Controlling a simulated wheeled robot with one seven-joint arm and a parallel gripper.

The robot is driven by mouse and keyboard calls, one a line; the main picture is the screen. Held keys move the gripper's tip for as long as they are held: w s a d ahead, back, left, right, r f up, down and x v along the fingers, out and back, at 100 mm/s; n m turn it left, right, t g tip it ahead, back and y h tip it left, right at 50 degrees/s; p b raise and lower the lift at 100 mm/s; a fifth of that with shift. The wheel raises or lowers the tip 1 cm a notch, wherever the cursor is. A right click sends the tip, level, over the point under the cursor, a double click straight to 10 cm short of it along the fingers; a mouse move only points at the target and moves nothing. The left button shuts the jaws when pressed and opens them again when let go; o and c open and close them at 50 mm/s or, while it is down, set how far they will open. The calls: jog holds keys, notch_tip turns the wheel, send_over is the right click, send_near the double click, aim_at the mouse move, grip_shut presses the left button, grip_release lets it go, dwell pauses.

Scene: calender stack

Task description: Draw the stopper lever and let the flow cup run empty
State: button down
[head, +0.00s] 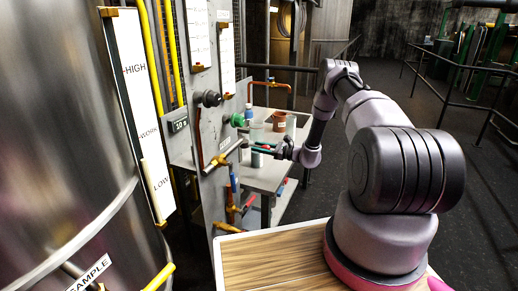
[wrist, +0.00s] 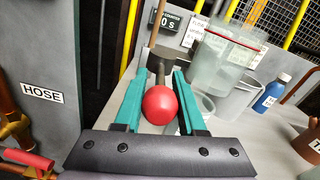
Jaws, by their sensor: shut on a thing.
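A lever with a red ball knob (wrist: 161,105) and a thin dark rod stands in the middle of the wrist view. The teal fingers of my gripper (wrist: 159,88) are on both sides of the knob and shut on it. A clear cup with a red line (wrist: 228,55), which looks like the flow cup, stands just behind and right of the lever. Its fill level is hard to tell.
A grey beaker (wrist: 236,99) and a blue bottle (wrist: 272,92) stand right of the clear cup. A display (wrist: 167,19) is behind. A panel labelled HOSE (wrist: 42,93) and copper pipes are at left. The bench (head: 268,180) also holds a brown pot (head: 279,121).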

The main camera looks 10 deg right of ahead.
jog(key=shift+w+d, duration=0.1)
jog(key=c, duration=0.5)
grip_release()
jog(key=v, duration=1)
jog(key=shift+s+d, duration=0.3)
jog(key=shift+r, duration=0.1)
